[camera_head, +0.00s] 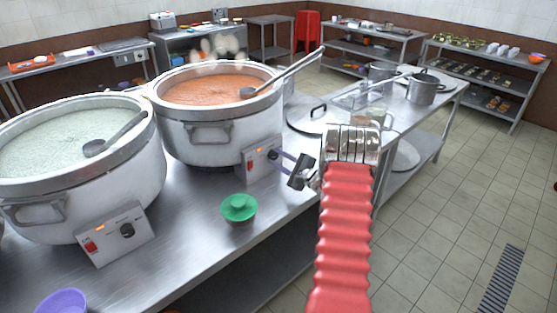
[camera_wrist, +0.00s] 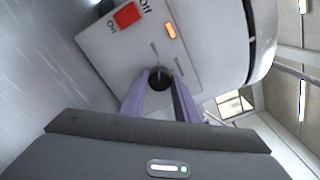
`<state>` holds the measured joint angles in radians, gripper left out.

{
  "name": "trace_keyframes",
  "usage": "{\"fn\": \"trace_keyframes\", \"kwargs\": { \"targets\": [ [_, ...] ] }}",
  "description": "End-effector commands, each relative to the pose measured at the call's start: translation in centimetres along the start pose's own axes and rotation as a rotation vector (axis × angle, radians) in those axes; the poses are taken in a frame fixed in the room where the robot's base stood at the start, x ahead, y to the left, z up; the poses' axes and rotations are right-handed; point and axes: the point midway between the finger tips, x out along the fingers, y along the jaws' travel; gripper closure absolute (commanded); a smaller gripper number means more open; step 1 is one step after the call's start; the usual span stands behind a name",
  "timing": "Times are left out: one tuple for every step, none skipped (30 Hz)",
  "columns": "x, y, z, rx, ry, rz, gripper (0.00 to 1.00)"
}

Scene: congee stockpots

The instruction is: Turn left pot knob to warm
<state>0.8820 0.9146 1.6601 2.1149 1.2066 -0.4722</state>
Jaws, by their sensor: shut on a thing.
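A big steel pot of orange congee (camera_head: 205,138) stands at the centre, with a pale control box (camera_head: 250,166) on its front. My gripper (camera_head: 279,157) reaches in from the right and is shut on that box's dark round knob (camera_wrist: 160,76). In the wrist view its purple fingers sit on either side of the knob.
A green lidded bowl (camera_head: 238,208) stands on the steel counter (camera_head: 190,225) in front, and a purple bowl (camera_head: 62,302) is at the near left. A flat lid (camera_head: 312,117) lies behind my gripper. Tiled floor is open at right.

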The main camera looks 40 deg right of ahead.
Motion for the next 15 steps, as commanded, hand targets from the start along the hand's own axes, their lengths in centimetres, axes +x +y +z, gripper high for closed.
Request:
{"fn": "trace_keyframes", "kwargs": {
  "targets": [
    [-0.01, 0.24, 0.06, -0.019, 0.000, 0.004, 0.94],
    [-0.01, 0.25, 0.07, -0.031, 0.000, 0.004, 0.94],
    [0.00, 0.26, 0.07, -0.046, 0.001, 0.004, 0.94],
    [0.00, 0.28, 0.07, -0.054, 0.001, 0.004, 0.94],
    [0.00, 0.29, 0.08, -0.062, 0.001, 0.004, 0.94],
    [0.00, 0.30, 0.08, -0.072, 0.001, 0.004, 0.94],
    [0.00, 0.31, 0.08, -0.077, 0.002, 0.004, 0.94],
    [0.01, 0.32, 0.09, -0.080, 0.002, 0.004, 0.94],
    [0.01, 0.33, 0.09, -0.084, 0.002, 0.004, 0.94],
    [0.01, 0.34, 0.09, -0.087, 0.002, 0.005, 0.94],
    [0.01, 0.35, 0.10, -0.088, 0.002, 0.005, 0.94],
    [0.01, 0.37, 0.10, -0.090, 0.002, 0.005, 0.94],
    [0.02, 0.38, 0.10, -0.090, 0.002, 0.005, 0.94],
    [0.02, 0.39, 0.10, -0.090, 0.002, 0.005, 0.94],
    [0.02, 0.40, 0.11, -0.090, 0.002, 0.006, 0.94]
  ]
}}
